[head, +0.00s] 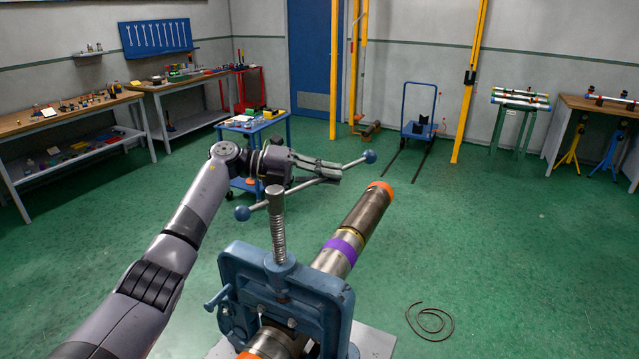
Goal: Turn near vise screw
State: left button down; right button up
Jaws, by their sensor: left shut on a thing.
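The near vise (240,272) is a blue yoke-type pipe vise at the bottom centre. Its threaded screw (278,228) stands upright from the top of the yoke. A T-handle bar (262,206) with a blue ball on each end crosses the screw's top, slanting up to the right. My left gripper (328,169) reaches in from the left and is shut on the handle bar, on its right half. A steel pipe (368,212) with a purple band and an orange end passes through the vise. My right gripper is not in view.
A blue cart (272,123) stands behind my gripper. A dark coil (430,321) lies on the green floor at the right. Workbenches (70,120) line the left wall. A blue trolley (420,130) and yellow posts (468,80) stand at the back. The floor right of the pipe is mostly free.

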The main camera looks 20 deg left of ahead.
pick_arm(q)
jog(key=shift+s+d+f+m+g+h+b, duration=0.15)
jog(key=shift+s+d+m+g+b, duration=0.15)
jog(key=shift+d+m+g, duration=0.25)
jog(key=shift+s+d+r+m+g+h+b, duration=0.1)
jog(key=shift+s+d+m+g+b, duration=0.25)
jog(key=shift+g, duration=0.3)
jog(key=shift+s+d+f+m+g+h+b, duration=0.15)
jog(key=shift+d+m+g+b, duration=0.15)
jog(key=shift+d+g, duration=0.25)
jog(key=c, duration=2)
grip_release()
jog(key=shift+c, duration=0.2)
jog(key=o, duration=0.4)
jog(key=shift+s+r, duration=0.1)
jog(key=shift+r, duration=0.1)
